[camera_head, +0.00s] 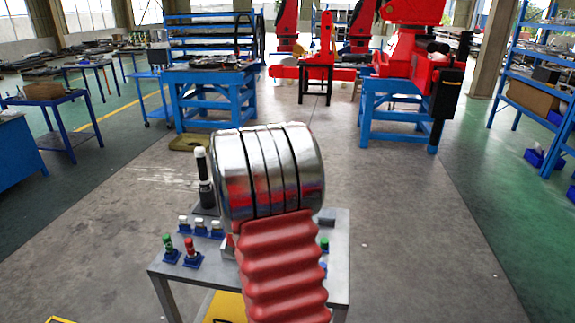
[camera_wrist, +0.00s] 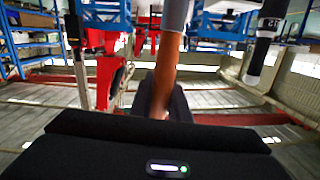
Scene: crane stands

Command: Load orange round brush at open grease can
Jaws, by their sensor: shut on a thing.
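In the wrist view, my gripper (camera_wrist: 163,106) is shut on an orange-brown shaft, which I take to be the orange round brush (camera_wrist: 168,68). The shaft stands out from between the dark fingers, nearly upright in the picture. A grey part (camera_wrist: 176,14) shows above the orange and runs out of the top of the picture. Bristles cannot be made out. In the head view, my own arm covers the gripper and the brush. I cannot make out an open grease can in either view; part of the table is hidden behind my arm.
A grey table (camera_head: 168,268) stands in front of me. On its left are a green-topped piece (camera_head: 168,243), a red-topped piece (camera_head: 190,247) and several white-topped ones in blue holders. A tall black-and-white post (camera_head: 205,180) stands behind them; a similar dark post (camera_wrist: 265,42) shows at wrist-view right.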

